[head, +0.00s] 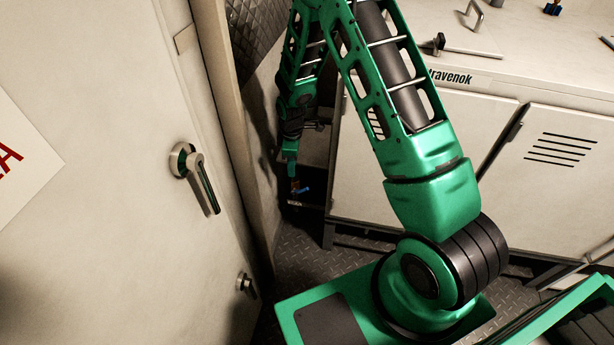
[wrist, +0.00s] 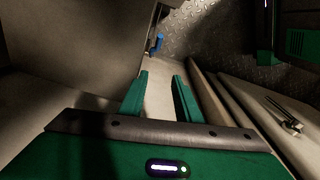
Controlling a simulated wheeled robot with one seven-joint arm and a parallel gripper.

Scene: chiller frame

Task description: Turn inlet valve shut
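The inlet valve shows as a small blue handle (head: 302,189) on a brownish fitting, low in the dark gap between the door side and the cabinet. The blue handle also shows in the wrist view (wrist: 156,44), beyond my fingertips. My gripper (head: 291,172) points down just above the valve in the head view. In the wrist view my gripper (wrist: 160,78) has its two green fingers apart, with nothing between them. The fingers appear clear of the handle. The valve's body is dark and too small to make out well.
A pale door with a lever handle (head: 201,176) and a lower lock (head: 246,285) stands close on the left. The pale cabinet (head: 365,185) stands on the right, leaving a narrow gap. The patterned metal floor (head: 310,262) is clear in front of the gap.

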